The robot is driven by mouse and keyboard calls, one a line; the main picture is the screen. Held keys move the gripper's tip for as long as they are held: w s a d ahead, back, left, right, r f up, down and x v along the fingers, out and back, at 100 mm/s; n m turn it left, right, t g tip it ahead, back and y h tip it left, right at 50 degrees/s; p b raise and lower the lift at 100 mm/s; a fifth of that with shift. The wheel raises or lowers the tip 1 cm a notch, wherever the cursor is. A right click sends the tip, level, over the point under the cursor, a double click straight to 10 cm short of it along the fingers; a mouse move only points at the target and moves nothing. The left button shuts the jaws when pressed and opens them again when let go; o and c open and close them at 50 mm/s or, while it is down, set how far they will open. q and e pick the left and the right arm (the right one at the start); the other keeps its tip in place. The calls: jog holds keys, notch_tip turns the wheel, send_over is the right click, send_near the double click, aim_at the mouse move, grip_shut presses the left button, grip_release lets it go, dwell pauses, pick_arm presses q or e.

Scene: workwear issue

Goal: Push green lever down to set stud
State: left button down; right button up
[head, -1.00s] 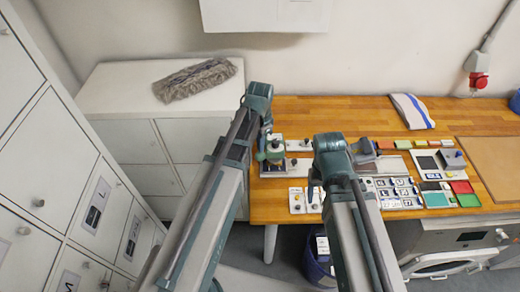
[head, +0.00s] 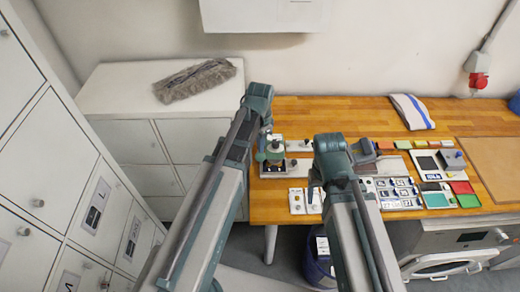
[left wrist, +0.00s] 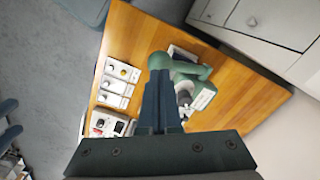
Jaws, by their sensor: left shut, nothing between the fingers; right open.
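A small press with a green lever (head: 270,156) stands at the left end of the wooden bench. In the left wrist view the green lever (left wrist: 184,68) lies just beyond the fingertips, with the press's pale body beside it. My left gripper (left wrist: 161,75) is shut and empty, its two dark fingers together. Its tips overlap the lever in that view; whether they touch it I cannot tell. In the head view my left gripper (head: 266,128) is right at the press, partly hidden by its arm. My right gripper (head: 314,185) is open over the bench front, partly hidden by its wrist. The stud is not discernible.
Small white plates with knobs (left wrist: 119,84) lie beside the press. Several labelled tiles and coloured pads (head: 466,194) lie to the right on the bench (head: 350,110). A folded striped cloth (head: 411,111) lies at the back. A white cabinet (head: 110,92) stands left of the bench.

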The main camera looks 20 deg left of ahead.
pick_arm(q)
jog(key=shift+f, duration=0.25)
dwell(0.5)
jog(key=shift+f+b, duration=0.6)
jog(key=shift+b, duration=0.2)
